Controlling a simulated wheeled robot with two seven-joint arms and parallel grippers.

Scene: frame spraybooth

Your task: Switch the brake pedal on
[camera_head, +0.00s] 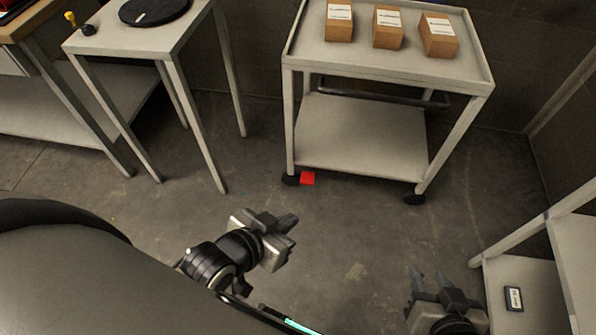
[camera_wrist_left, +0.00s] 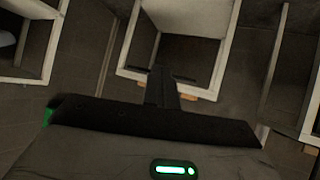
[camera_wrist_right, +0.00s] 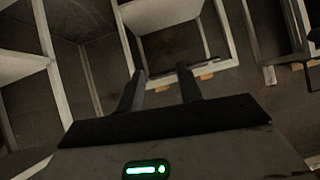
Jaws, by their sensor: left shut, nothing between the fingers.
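The brake pedal (camera_head: 308,178) is a small red plate low by the front left caster of the cart (camera_head: 370,135) in the head view. My left gripper (camera_head: 286,230) shows below and to the left of the pedal, apart from it. Its fingers are together and empty, as the left wrist view (camera_wrist_left: 163,88) also shows. My right gripper (camera_head: 430,279) is at the bottom right with its fingers apart and nothing between them. The right wrist view (camera_wrist_right: 161,90) shows the same gap. I cannot make out the pedal in either wrist view.
The cart carries three cardboard boxes (camera_head: 388,29) on its top tray. A side table (camera_head: 130,38) with a black disc (camera_head: 153,10) stands at the left. A pale shelf unit (camera_head: 535,290) stands at the lower right. The floor (camera_head: 340,240) before the cart is clear.

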